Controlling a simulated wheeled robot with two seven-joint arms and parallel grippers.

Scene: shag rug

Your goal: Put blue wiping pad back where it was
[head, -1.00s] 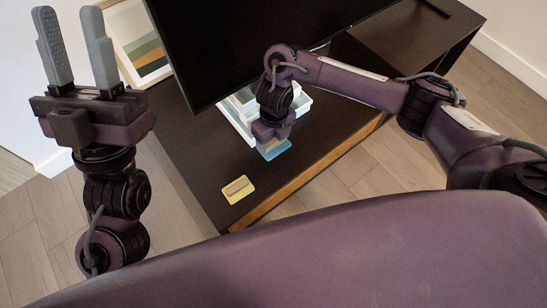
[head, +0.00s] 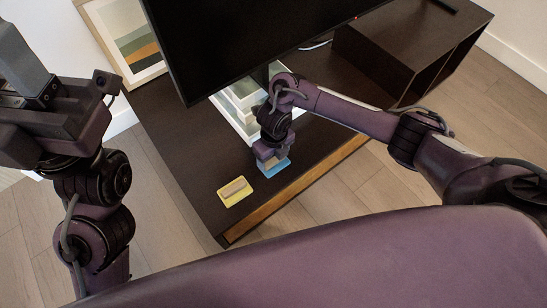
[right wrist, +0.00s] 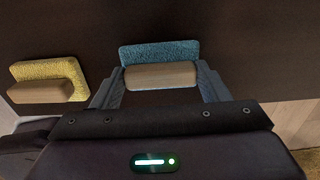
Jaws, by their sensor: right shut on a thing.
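The blue wiping pad (head: 277,168) has a wooden handle. My right gripper (head: 268,157) is shut on that handle, close to the front edge of the dark stand (head: 200,165). In the right wrist view, the handle (right wrist: 160,76) lies between the two fingers, with the blue pad (right wrist: 160,50) behind it. I cannot tell whether the pad touches the stand. My left gripper (head: 12,60) is raised at the left edge and partly cut off; the finger that shows sits apart, and the jaws look open and empty.
A yellow pad with a wooden handle (head: 236,191) lies on the stand, left of the blue pad. A framed picture (head: 125,40) leans at the back left.

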